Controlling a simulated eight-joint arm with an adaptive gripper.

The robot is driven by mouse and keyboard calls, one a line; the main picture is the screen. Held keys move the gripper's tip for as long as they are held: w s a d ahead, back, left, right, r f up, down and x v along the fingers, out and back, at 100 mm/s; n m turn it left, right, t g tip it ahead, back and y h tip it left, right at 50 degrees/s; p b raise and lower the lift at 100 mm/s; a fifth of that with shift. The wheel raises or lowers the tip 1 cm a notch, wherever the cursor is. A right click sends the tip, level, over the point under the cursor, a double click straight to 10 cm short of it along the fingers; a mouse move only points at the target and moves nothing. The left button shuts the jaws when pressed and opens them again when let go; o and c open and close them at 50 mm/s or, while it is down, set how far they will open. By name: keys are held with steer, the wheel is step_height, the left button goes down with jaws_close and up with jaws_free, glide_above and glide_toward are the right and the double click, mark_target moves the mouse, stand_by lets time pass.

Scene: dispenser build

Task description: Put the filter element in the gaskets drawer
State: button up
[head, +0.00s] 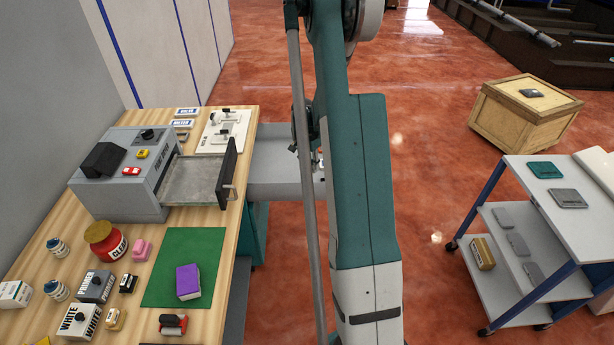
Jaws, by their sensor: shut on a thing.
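My arm runs down the middle of the head view, and its end is hidden behind its own links, so my gripper cannot be made out. I cannot identify the filter element anywhere in view. A grey drawer (272,168) stands pulled out from the bench's right side, partly covered by my arm. No label on it can be read, so I cannot tell whether it is the gaskets drawer. A small bit of something pale and red shows at my arm's edge over the drawer's right end; what it is cannot be told.
The wooden bench (215,258) holds a grey machine (128,180) with its tray out, a green mat (168,289) with a purple block (188,282), a red jar (106,241) and several small boxes. A cart (570,208) and a crate (515,112) stand at right. Open floor lies between.

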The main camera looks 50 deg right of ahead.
mark_target(309, 164)
steer(key=shift+f+b, duration=0.4)
steer(key=shift+f, duration=1.8)
steer(key=shift+f, duration=0.1)
steer(key=shift+f+b, duration=0.45)
steer(key=shift+f, duration=1.35)
steer(key=shift+f, duration=0.1)
steer(key=o, duration=0.9)
steer(key=shift+o, duration=0.3)
steer(key=r, duration=0.4)
steer(key=a+r+p, duration=0.1)
steer(key=r, duration=0.3)
steer(key=r+p, duration=0.1)
steer(key=r, duration=0.3)
steer(key=shift+a, duration=0.4)
